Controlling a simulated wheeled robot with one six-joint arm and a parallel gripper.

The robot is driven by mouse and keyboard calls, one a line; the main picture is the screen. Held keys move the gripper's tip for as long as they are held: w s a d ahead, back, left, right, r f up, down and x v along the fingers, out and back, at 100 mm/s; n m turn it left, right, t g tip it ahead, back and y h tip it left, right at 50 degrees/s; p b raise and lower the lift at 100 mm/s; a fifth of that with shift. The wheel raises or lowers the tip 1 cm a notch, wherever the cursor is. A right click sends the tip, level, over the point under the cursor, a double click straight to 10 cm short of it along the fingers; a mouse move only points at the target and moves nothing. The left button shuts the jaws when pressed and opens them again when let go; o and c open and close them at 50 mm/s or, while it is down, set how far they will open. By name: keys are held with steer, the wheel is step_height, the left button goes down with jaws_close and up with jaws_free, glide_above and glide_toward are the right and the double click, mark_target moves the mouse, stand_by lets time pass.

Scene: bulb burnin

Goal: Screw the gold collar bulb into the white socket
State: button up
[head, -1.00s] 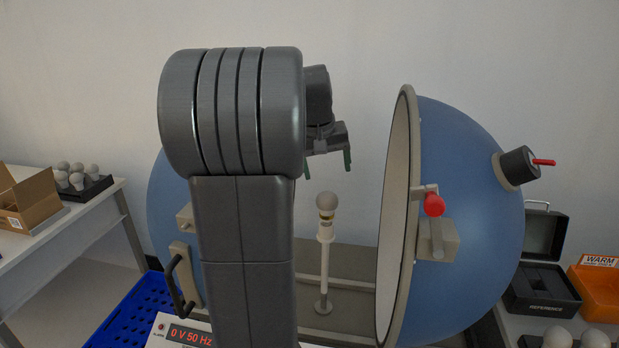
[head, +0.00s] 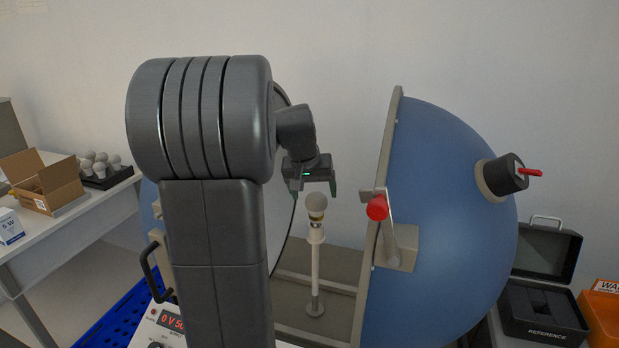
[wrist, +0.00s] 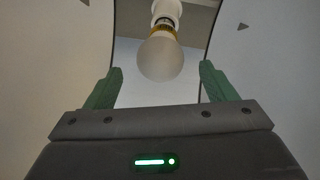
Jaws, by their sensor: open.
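The bulb (head: 316,203) has a frosted round globe and stands upright on the white socket (head: 316,237) at the top of a thin white post. The bulb also shows in the wrist view (wrist: 160,58), with its gold collar (wrist: 161,33) between the globe and the white socket (wrist: 167,8). My gripper (head: 315,192) is open just above the bulb. In the wrist view the globe lies between the two green fingers, with a gap on each side, and they do not appear to touch it. Whether the collar is fully seated in the socket cannot be told.
The blue sphere's right half (head: 450,220) stands close right of the post, with a red-knobbed latch (head: 377,208) on its edge. The other half is mostly hidden behind my arm. A left table holds an open carton (head: 50,190) and a bulb tray (head: 105,178). A reference case (head: 540,310) stands right.

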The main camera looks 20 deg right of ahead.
mark_target(318, 208)
steer(key=x, duration=0.7)
steer(key=shift+w+f, duration=0.1)
steer(key=shift+f, duration=0.2)
steer(key=c, duration=1.1)
steer(key=shift+o, duration=0.2)
